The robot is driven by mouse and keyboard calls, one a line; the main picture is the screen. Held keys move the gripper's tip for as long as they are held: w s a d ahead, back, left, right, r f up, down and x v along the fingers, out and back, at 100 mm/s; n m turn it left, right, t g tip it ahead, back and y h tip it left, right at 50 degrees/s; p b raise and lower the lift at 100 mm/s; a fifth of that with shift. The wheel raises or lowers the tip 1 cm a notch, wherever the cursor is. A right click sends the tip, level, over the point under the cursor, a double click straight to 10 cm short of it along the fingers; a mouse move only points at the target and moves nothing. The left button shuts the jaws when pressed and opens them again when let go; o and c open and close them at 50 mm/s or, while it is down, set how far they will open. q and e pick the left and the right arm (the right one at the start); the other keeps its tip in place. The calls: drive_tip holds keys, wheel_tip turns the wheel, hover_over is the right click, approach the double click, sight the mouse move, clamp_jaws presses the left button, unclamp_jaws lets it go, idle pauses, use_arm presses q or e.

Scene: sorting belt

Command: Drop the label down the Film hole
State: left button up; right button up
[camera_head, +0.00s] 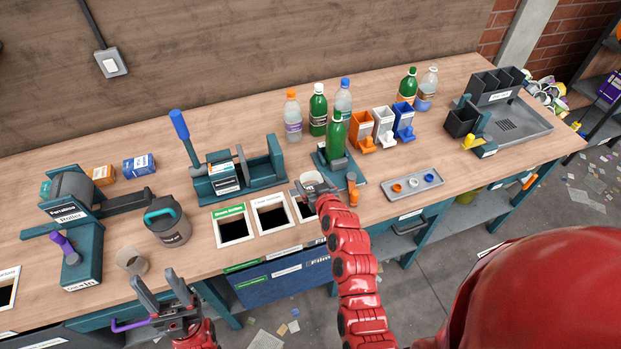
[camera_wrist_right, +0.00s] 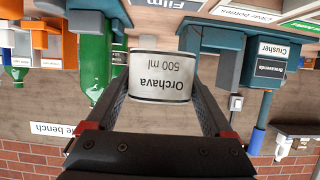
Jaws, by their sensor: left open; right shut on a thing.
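The label (camera_wrist_right: 162,77) is a pale sleeve printed "Orchava 500 ml", upside down in the right wrist view. My right gripper (camera_head: 314,190) is shut on it and holds it between both fingers. In the head view the label (camera_head: 311,178) is just behind the Film hole (camera_head: 303,212), the rightmost of three framed openings. My right gripper and arm hide part of that hole. The upside-down Film sign (camera_wrist_right: 170,3) shows at the top edge of the right wrist view. My left gripper (camera_head: 155,277) is open and empty at the bench's front edge.
The green-bottle hole (camera_head: 235,228) and clear-bottle hole (camera_head: 271,216) lie left of the Film hole. A green bottle (camera_head: 336,135) stands in a holder behind the right gripper. The crusher (camera_head: 224,177) is behind the holes. A tray of caps (camera_head: 411,184) lies to the right.

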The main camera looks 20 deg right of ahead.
wheel_tip(320, 180, down, 12)
drive_tip(key=b, duration=0.8)
drive_tip(key=shift+s+a+f, duration=0.2)
drive_tip(key=shift+s, duration=0.25)
drive_tip(key=o, duration=0.8)
drive_tip(key=shift+f, duration=0.1)
drive_tip(key=shift+s+f, duration=0.1)
drive_tip(key=shift+s+f+g+b, duration=0.35)
drive_tip(key=shift+s+b, duration=0.25)
drive_tip(key=shift+s, duration=0.15)
drive_tip(key=b, duration=0.1)
approach(315, 218)
drive_tip(key=shift+s+d+r+t, duration=0.25)
drive_tip(key=shift+s+r, duration=0.25)
drive_tip(key=shift+r, duration=0.25)
drive_tip(key=shift+s+d+r+t, duration=0.2)
drive_tip(key=shift+s+r, duration=0.3)
drive_tip(key=shift+r, duration=0.3)
